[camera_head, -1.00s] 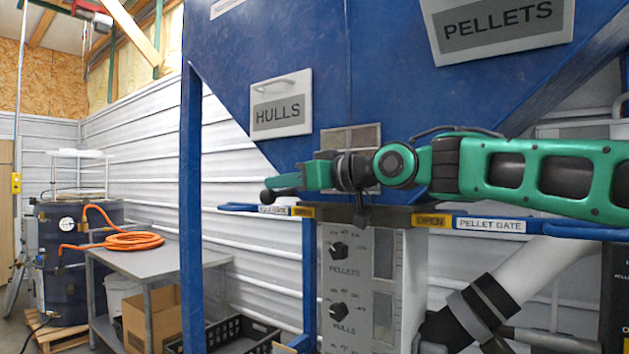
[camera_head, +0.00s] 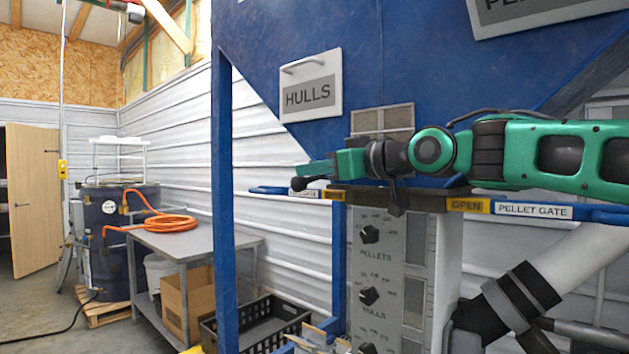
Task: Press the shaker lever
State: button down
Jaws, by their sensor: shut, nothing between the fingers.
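My green gripper (camera_head: 318,169) reaches left across the front of the blue hopper (camera_head: 400,60); its fingers look shut and empty. A short dark lever with a round black knob (camera_head: 301,184) shows just below and left of the fingertips; it appears to be the shaker lever, though no label on it is readable. The fingers look close above it. I cannot tell whether they touch it. The rest of the lever is hidden behind my gripper and wrist.
Blue gate handles flank the grey control box (camera_head: 378,285); the right one carries a PELLET GATE label (camera_head: 533,210). A blue post (camera_head: 223,200) stands left of my gripper. A grey table (camera_head: 185,242) with an orange hose (camera_head: 165,223) stands further left, beside a black crate (camera_head: 262,325).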

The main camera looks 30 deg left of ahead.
jog(key=r+v, duration=0.2)
jog(key=v, duration=0.8)
jog(key=shift+s+r, duration=0.25)
jog(key=shift+s, duration=0.05)
jog(key=shift+d, duration=0.1)
dwell(0.6)
